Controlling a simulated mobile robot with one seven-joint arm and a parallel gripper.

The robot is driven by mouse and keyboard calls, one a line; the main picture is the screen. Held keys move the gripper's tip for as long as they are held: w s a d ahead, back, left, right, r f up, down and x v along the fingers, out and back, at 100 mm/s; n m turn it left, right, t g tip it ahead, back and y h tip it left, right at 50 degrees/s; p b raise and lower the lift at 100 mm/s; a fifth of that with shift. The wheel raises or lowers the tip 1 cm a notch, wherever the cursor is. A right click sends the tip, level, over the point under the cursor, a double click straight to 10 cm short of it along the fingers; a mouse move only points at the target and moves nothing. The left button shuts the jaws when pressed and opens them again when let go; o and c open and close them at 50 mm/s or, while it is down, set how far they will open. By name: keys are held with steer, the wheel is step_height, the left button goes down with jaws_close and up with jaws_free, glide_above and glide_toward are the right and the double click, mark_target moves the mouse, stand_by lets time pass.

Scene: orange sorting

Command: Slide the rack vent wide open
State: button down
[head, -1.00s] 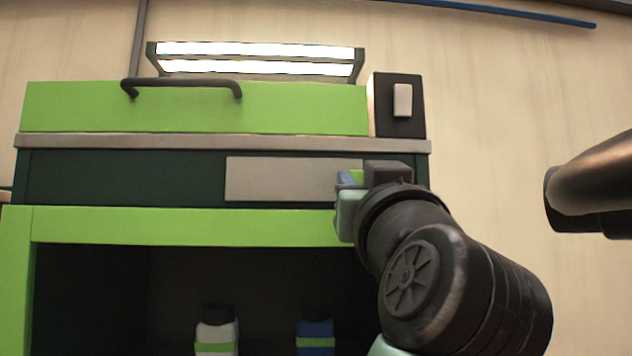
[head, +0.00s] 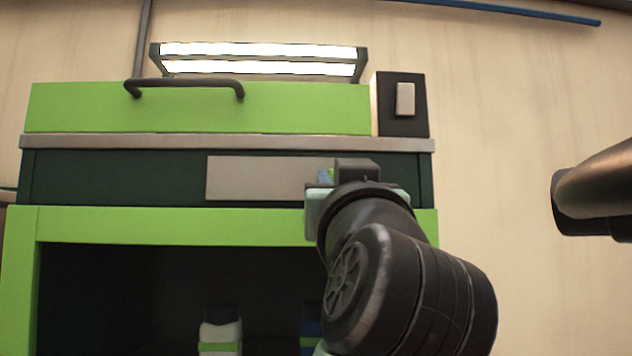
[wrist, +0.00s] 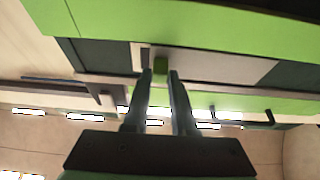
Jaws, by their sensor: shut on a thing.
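The rack vent's slide is a flat grey plate (head: 255,178) in the dark band under the rack's grey ledge. It also shows in the wrist view (wrist: 215,66), with a small green knob (wrist: 161,64) near one end. My gripper (wrist: 160,74) is shut on this knob, one finger on each side. In the head view my gripper (head: 326,180) is at the plate's right end, and my wrist hides that end and part of the band. Dark band shows to the left of the plate.
Above is a green panel (head: 300,108) with a dark handle (head: 185,83), and a switch box (head: 402,105) at its right. A lit lamp (head: 260,60) is above. The open bay below holds a white bottle (head: 220,333) and a blue one (head: 309,330), partly hidden.

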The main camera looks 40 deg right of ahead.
glide_toward(221, 171)
steer(key=x, duration=0.5)
steer(key=shift+w+r, duration=0.1)
steer(key=shift+w, duration=0.05)
steer(key=c, duration=0.7)
jaws_free()
steer(key=shift+d, duration=0.1)
steer(key=shift+b+v, duration=3.1)
steer(key=shift+v, duration=3.4)
